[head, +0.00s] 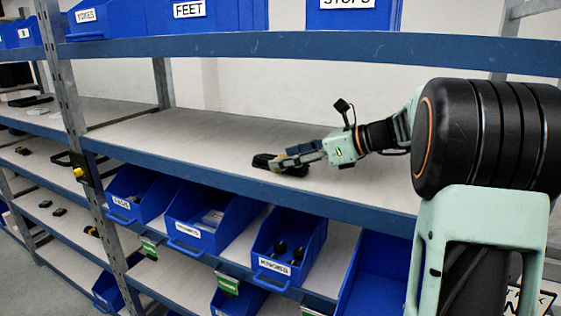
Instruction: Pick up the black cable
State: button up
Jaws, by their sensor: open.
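The black cable (263,161) looks like a small dark bundle lying on the bare middle shelf (225,130). My gripper (283,161) is at the bundle, reaching in from the right just above the shelf. Its fingers are open and overlap the bundle in the picture. The fingers hide part of the bundle, and I cannot tell whether they touch it. A tan patch shows by the fingertips.
A blue shelf edge (300,200) runs in front of the bundle, and another shelf beam (300,45) passes above. Blue bins (290,240) stand on the shelf below. A grey upright (70,90) stands at left. The middle shelf is clear left of the bundle.

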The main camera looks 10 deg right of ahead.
aim_at(278, 157)
jog(key=shift+x, duration=1.55)
jog(key=shift+r, duration=0.1)
jog(key=shift+c, duration=0.4)
jog(key=shift+w, duration=0.1)
jog(key=c, duration=1.4)
jog(key=shift+r, duration=0.1)
